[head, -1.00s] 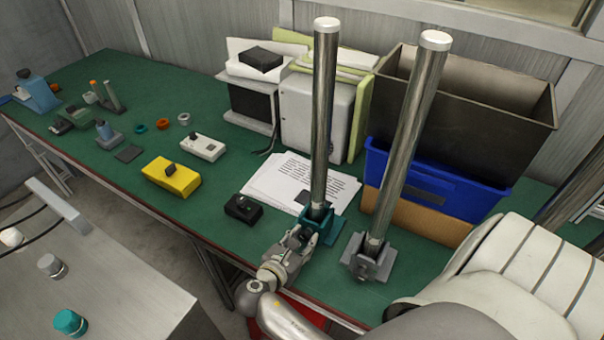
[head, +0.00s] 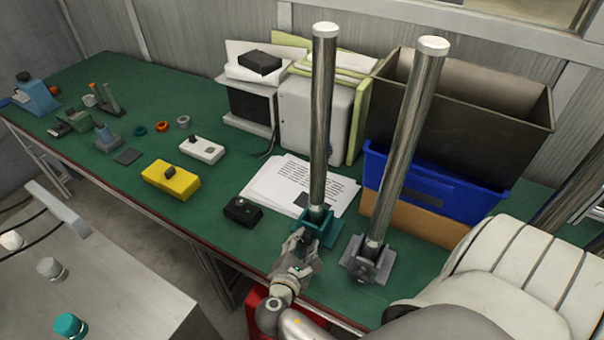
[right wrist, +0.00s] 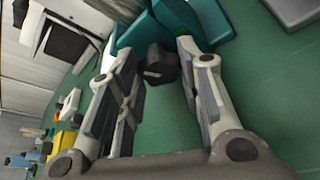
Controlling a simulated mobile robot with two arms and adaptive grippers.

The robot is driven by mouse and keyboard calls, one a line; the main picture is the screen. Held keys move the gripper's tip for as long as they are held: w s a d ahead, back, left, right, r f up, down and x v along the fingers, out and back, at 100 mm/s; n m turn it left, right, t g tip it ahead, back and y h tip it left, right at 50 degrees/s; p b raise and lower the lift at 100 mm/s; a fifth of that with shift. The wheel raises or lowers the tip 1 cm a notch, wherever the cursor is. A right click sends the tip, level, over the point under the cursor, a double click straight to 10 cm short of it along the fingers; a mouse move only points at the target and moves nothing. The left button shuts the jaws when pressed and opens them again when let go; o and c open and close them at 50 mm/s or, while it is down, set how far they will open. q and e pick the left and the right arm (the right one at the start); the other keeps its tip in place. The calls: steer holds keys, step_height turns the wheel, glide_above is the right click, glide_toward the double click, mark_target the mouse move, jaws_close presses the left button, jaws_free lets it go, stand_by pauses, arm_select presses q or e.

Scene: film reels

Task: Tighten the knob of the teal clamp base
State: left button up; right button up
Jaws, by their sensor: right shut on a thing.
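The teal clamp base (head: 322,233) stands near the table's front edge and holds a tall chrome post (head: 319,120) upright. My right gripper (head: 303,238) is at its front left side. In the right wrist view, the clamp base (right wrist: 205,22) is at the top, and its dark knob (right wrist: 160,66) sits between the fingers of my right gripper (right wrist: 164,50). The gripper is shut on the knob. In the head view the fingers hide most of the knob. My left gripper is not in view.
A grey clamp base (head: 367,262) with a second post stands close on the right. A black box (head: 242,212) and papers (head: 290,187) lie to the left. A blue bin (head: 435,185) is behind. A white padded seat (head: 500,262) is at the right front.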

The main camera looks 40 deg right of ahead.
stand_by(0.4)
steer(key=o, duration=1)
steer(key=shift+o, duration=0.2)
steer(key=shift+v, duration=3.75)
steer(key=shift+f, duration=0.1)
